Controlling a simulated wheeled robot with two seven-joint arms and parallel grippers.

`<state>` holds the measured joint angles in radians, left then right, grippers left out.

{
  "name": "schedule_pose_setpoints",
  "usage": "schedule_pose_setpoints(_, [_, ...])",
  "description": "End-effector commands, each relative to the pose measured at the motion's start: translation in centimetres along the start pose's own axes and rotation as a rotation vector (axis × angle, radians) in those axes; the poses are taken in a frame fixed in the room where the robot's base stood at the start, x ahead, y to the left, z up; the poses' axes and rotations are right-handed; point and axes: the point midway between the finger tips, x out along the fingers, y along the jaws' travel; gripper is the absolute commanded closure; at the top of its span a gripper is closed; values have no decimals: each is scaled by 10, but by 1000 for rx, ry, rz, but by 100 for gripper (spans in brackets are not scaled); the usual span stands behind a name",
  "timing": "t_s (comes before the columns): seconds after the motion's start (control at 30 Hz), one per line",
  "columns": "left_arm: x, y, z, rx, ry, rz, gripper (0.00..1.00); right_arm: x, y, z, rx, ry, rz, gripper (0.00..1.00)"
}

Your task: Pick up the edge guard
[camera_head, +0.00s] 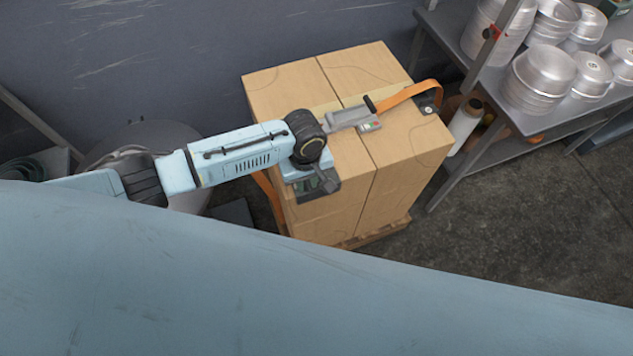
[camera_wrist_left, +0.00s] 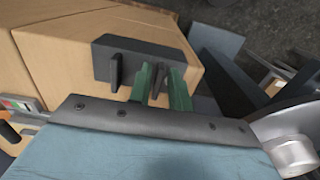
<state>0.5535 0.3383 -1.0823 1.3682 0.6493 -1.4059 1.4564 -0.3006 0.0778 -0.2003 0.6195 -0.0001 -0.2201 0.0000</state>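A dark edge guard (camera_head: 320,188) sits on the near-left top edge of the carton stack (camera_head: 384,165), partly hidden under my left wrist. It is a dark block with upright ribs in the left wrist view (camera_wrist_left: 104,58). The green fingers of my left gripper (camera_wrist_left: 164,84) are at the guard's right part, one on either side of a dark rib. I cannot tell whether they press on it. In the head view, the left gripper (camera_head: 308,184) is mostly hidden by its own wrist. A second dark edge guard (camera_head: 429,100) sits at the far-right edge under an orange strap. My right gripper is out of view.
The orange strap (camera_head: 402,93) and its buckle (camera_head: 369,126) lie across the carton tops. A metal rack (camera_head: 500,119) with several pans (camera_head: 542,76) stands at the right. A grey drum (camera_head: 146,137) is behind my left arm. The floor at lower right is clear.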

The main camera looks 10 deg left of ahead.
Motion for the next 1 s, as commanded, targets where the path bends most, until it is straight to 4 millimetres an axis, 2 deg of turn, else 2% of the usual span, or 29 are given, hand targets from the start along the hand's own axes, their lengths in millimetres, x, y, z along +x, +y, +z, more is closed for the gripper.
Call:
schedule_pose_setpoints(0.03, [0, 0, 0, 0, 0, 0, 87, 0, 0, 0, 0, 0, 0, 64])
schedule_pose_setpoints(0.13, [0, 0, 0, 0, 0, 0, 100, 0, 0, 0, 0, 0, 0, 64])
schedule_pose_setpoints(0.63, [-6, 5, 2, 1, 0, 2, 100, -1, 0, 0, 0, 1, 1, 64])
schedule_pose_setpoints(0.77, [-16, 14, 7, 1, 0, 3, 100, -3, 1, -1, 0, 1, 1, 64])
schedule_pose_setpoints(1.0, [-40, 56, 30, 2, -2, 7, 100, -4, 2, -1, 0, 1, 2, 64])
